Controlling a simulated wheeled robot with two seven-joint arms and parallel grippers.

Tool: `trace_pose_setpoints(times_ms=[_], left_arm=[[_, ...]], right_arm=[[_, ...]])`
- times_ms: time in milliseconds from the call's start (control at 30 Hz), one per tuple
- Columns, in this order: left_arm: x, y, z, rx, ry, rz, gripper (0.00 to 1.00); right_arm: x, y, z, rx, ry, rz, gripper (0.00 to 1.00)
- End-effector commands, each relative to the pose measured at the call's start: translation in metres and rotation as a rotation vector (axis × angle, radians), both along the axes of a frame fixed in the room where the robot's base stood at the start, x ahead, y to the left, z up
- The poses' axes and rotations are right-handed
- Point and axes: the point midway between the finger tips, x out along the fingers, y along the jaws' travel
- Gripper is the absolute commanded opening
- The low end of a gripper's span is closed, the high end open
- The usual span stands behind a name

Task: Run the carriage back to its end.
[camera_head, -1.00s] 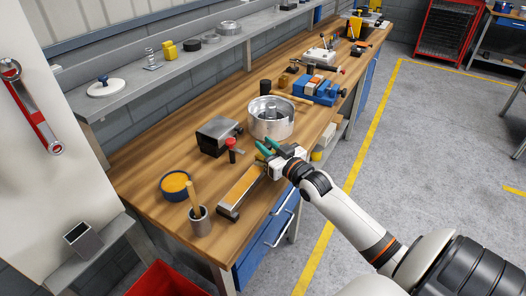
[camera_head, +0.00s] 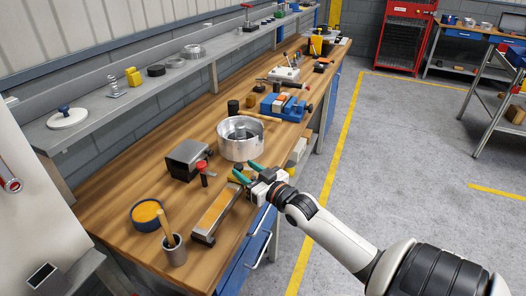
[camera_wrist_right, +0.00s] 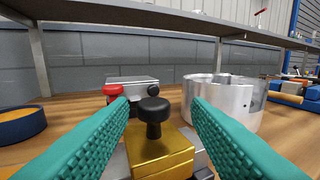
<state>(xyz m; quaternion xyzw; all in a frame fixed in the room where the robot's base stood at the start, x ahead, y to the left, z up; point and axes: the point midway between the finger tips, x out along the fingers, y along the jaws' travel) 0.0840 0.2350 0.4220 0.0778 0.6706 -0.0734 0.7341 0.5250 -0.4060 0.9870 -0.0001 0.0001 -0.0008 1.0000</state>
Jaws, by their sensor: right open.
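In the right wrist view a gold block, which looks like the carriage (camera_wrist_right: 160,150), carries a black round knob (camera_wrist_right: 154,115) on a short stem. It sits over a grey metal base, largely cut off below. My right gripper (camera_wrist_right: 160,102) is open, with one green finger on each side of the knob; I see gaps and no grip. In the head view my right gripper (camera_head: 246,171) is at the far end of the long slide with an orange-tan strip (camera_head: 214,210). The gold block cannot be made out there. My left gripper is not in view.
A metal pot (camera_head: 240,148) stands just beyond the gripper. A grey block (camera_head: 188,159) and a red-topped tool (camera_head: 203,169) are to the left. A yellow-filled bowl (camera_head: 146,215) and a cup with a wooden handle (camera_head: 174,255) stand near the bench's near end.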

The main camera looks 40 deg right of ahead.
Motion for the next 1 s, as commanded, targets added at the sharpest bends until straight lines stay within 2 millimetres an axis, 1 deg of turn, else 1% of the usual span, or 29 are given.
trace_pose_setpoints(times_ms=[33, 200, 300, 400, 600, 1000], left_arm=[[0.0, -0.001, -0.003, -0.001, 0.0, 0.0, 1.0], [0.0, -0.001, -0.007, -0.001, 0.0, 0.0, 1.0], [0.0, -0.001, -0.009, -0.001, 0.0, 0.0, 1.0], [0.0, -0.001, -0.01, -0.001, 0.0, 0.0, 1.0], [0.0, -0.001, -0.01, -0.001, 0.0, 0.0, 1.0], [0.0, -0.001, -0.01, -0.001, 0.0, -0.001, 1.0]], right_arm=[[-0.013, 0.0, -0.004, 0.0, 0.004, 0.0, 0.44], [-0.048, -0.001, -0.003, 0.0, 0.004, -0.001, 0.44], [-0.064, -0.001, -0.003, 0.0, 0.003, -0.001, 0.44], [-0.076, -0.001, -0.002, 0.0, 0.001, -0.001, 0.44], [-0.085, -0.001, 0.0, 0.0, 0.0, -0.001, 0.44], [-0.085, -0.002, 0.0, 0.0, 0.0, -0.002, 0.44]])
